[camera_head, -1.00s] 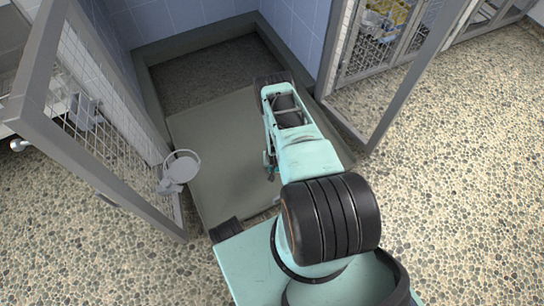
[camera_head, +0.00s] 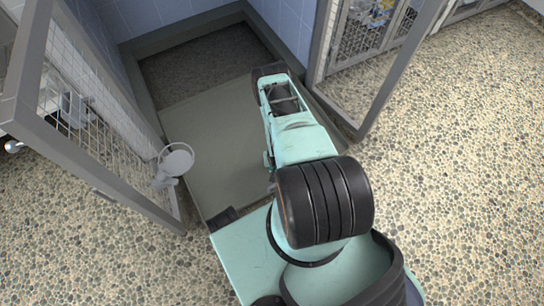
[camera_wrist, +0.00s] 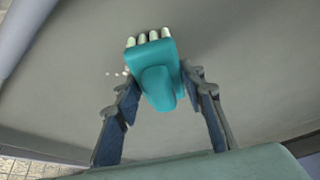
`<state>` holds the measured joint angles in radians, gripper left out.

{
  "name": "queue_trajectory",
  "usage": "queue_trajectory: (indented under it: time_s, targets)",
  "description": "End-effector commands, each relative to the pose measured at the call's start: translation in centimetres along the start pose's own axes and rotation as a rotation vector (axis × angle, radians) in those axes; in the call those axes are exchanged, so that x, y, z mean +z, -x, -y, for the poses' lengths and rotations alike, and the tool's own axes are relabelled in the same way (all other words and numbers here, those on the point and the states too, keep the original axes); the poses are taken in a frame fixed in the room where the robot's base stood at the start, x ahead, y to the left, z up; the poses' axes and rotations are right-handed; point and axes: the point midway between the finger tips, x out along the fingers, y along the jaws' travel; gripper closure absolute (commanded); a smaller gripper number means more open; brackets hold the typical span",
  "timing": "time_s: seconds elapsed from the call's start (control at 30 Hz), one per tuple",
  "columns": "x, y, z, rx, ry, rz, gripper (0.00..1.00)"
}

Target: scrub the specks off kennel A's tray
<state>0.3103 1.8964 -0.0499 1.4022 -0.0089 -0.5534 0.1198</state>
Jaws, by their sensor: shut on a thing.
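In the wrist view my gripper (camera_wrist: 160,84) is shut on a teal scrub brush (camera_wrist: 155,55) with pale bristles pointing to the top of the picture. Small white specks (camera_wrist: 114,73) show on the grey tray surface (camera_wrist: 245,70), just left of the brush head. I cannot tell whether the bristles touch the tray. In the head view the grey-green tray (camera_head: 205,140) lies on the kennel floor between two open mesh doors. My arm reaches over it and hides its right part, the brush and most of my gripper.
The right door (camera_head: 372,60) is open too. Blue tiled walls and a dark kerb close the kennel's back. Pebbled floor (camera_head: 460,170) is clear at right.

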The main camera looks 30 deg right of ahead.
Motion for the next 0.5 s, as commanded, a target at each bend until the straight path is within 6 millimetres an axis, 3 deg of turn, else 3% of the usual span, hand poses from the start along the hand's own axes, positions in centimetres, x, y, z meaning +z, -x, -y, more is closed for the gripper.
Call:
queue_trajectory:
  time_s: [0.3, 0.5]
  targets:
    - [2.8, 1.1, -1.1, 0.002, 0.002, 0.016, 0.94]
    - [2.7, 1.0, -2.1, 0.006, 0.007, 0.019, 0.94]
